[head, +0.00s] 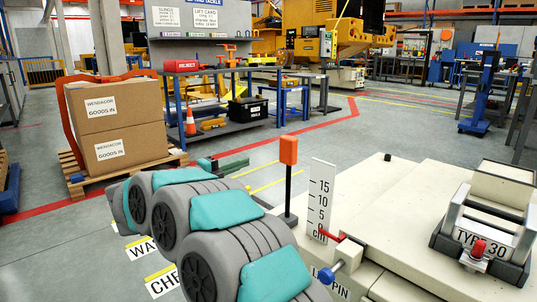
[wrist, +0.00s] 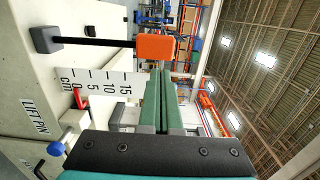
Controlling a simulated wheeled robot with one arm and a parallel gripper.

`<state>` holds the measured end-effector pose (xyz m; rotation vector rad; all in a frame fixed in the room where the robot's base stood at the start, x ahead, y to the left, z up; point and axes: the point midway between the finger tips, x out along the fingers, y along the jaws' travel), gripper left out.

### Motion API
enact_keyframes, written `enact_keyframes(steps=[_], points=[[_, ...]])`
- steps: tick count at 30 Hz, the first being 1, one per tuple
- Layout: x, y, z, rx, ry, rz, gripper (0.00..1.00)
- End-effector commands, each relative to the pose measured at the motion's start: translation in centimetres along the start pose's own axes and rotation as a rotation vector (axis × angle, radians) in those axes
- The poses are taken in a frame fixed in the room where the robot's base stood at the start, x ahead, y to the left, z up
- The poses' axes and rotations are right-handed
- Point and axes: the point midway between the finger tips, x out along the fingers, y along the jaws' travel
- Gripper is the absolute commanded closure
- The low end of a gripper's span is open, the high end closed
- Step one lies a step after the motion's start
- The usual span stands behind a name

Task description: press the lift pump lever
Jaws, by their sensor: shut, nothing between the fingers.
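The lever has an orange block handle (head: 289,150) on a thin black rod (head: 288,192) and stands upright beside the pale carrier (head: 400,200). In the wrist view the orange handle (wrist: 155,47) lies just beyond the fingertips and the rod runs left to a grey base (wrist: 45,40). My gripper (head: 242,164) is left of the handle and a little lower in the head view. Its green fingers (wrist: 162,74) are together and empty in the wrist view. I cannot tell whether they touch the handle.
A white cm scale (head: 322,200) stands beside the lever, with a red pointer (head: 330,236) near zero. A blue-knobbed lift pin (head: 326,275) is below it. A clamp block (head: 485,240) sits on the carrier. Boxes on a pallet (head: 118,125) stand left.

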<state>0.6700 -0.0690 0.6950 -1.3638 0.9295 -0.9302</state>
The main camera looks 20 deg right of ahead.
Motion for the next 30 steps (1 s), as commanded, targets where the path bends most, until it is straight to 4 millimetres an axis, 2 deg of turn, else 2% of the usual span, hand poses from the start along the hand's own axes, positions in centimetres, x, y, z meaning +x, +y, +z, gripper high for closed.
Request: enact_keyframes(steps=[12,17,23,30], points=[[-0.1,0.4,-0.5,0.001,0.027,0.001,1.0],[0.8,0.4,-0.6,0.001,0.029,0.0,1.0],[4.0,0.5,-0.7,0.0,0.031,0.001,1.0],[8.7,0.5,-0.8,-0.001,0.029,0.001,1.0]])
